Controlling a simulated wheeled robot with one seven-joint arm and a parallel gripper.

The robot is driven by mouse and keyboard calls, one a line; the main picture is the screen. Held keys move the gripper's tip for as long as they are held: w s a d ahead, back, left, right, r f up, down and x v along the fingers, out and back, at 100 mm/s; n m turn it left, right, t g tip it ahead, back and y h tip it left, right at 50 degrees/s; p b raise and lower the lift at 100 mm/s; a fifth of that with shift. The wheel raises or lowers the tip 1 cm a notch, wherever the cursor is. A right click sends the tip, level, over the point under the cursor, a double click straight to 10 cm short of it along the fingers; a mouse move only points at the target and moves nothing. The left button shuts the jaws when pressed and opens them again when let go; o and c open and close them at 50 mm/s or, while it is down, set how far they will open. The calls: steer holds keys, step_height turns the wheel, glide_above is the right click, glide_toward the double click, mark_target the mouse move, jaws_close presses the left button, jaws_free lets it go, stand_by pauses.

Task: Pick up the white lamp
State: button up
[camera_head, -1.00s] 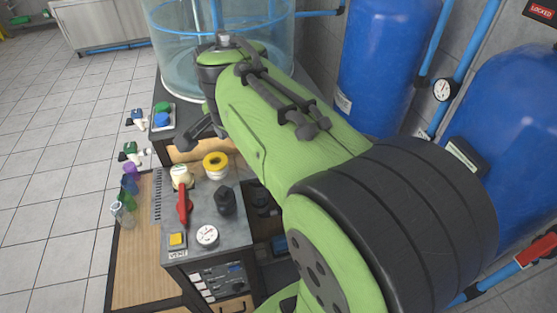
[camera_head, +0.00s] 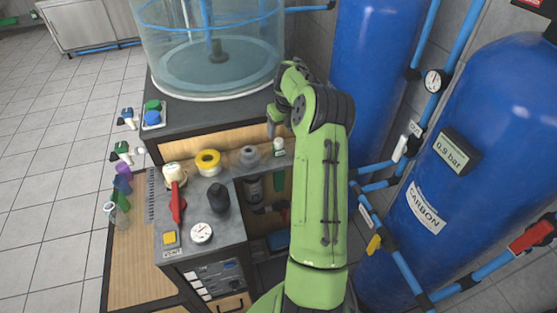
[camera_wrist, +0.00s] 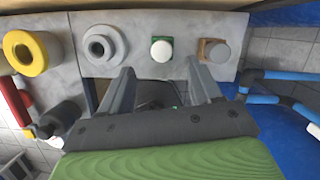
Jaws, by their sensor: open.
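The white lamp (camera_wrist: 161,50) is a round white dome on a green base in the wrist view, on the grey worktop. It also shows in the head view (camera_head: 279,144), small and near the worktop's back right, beside my arm. My gripper (camera_wrist: 157,75) is open and empty in the wrist view. Its two fingers point towards the worktop, with the lamp in line with the gap between them, a little beyond the tips. I see no contact. In the head view my gripper (camera_head: 271,124) is partly hidden by my wrist.
Left of the lamp are a grey ringed fitting (camera_wrist: 104,47) and a yellow ring (camera_wrist: 25,52). Right of it is a grey knob on a brown base (camera_wrist: 214,50). A black bottle-like object (camera_head: 219,197) stands nearer. Blue tanks (camera_head: 460,160) and pipes stand right.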

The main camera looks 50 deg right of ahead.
mark_target(279, 140)
steer(key=x, duration=0.7)
steer(key=shift+s+d, duration=0.1)
steer(key=shift+d, duration=0.05)
steer(key=shift+r, duration=0.15)
steer(key=c, duration=0.9)
